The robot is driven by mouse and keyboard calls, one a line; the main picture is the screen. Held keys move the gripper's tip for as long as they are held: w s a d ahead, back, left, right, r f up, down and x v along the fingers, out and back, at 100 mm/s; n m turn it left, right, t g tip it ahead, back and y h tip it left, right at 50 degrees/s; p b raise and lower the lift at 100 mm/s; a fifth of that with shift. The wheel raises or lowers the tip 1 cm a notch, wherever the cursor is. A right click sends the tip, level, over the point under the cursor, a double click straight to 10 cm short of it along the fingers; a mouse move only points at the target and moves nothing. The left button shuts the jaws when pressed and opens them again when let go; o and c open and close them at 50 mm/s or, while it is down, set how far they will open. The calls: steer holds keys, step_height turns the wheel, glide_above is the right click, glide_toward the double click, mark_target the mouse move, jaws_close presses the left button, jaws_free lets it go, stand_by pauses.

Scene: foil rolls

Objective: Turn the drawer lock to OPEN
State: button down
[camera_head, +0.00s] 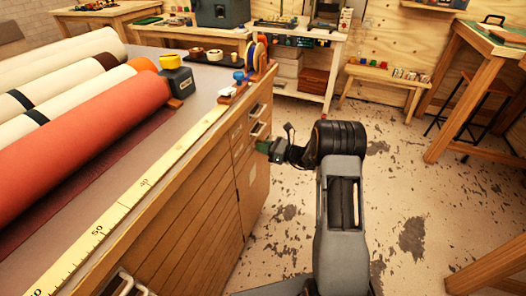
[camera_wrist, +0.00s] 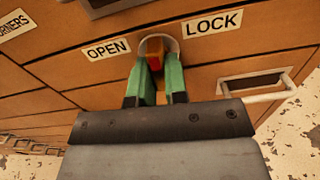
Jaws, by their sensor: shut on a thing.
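The drawer lock (camera_wrist: 153,47) shows in the wrist view as an orange-red knob in a round pale plate on the wooden drawer front. An OPEN label (camera_wrist: 106,50) is to its left and a LOCK label (camera_wrist: 212,23) to its upper right. The knob stands roughly upright in the picture, between the labels. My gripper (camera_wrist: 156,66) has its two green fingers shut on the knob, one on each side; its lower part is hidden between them. In the head view my gripper (camera_head: 268,148) is at the cabinet's right-hand face, and the lock is not visible there.
A drawer handle (camera_wrist: 252,88) is right of the lock in the wrist view. The cabinet top (camera_head: 205,78) carries several rolls (camera_head: 85,140), a yellow-black tape measure (camera_head: 178,78) and a long ruler (camera_head: 130,200).

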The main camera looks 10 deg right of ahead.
steer(key=n+b, duration=0.9)
steer(key=shift+w+d+n, duration=0.15)
steer(key=shift+n, duration=0.15)
steer(key=shift+r, duration=0.1)
stand_by(0.4)
steer(key=c, duration=1.1)
jaws_free()
steer(key=shift+c, duration=0.2)
steer(key=p+v, duration=0.2)
steer(key=v, duration=1.1)
steer(key=shift+s+d+p, duration=0.25)
steer(key=shift+d+p, duration=0.1)
steer(key=shift+r, duration=0.1)
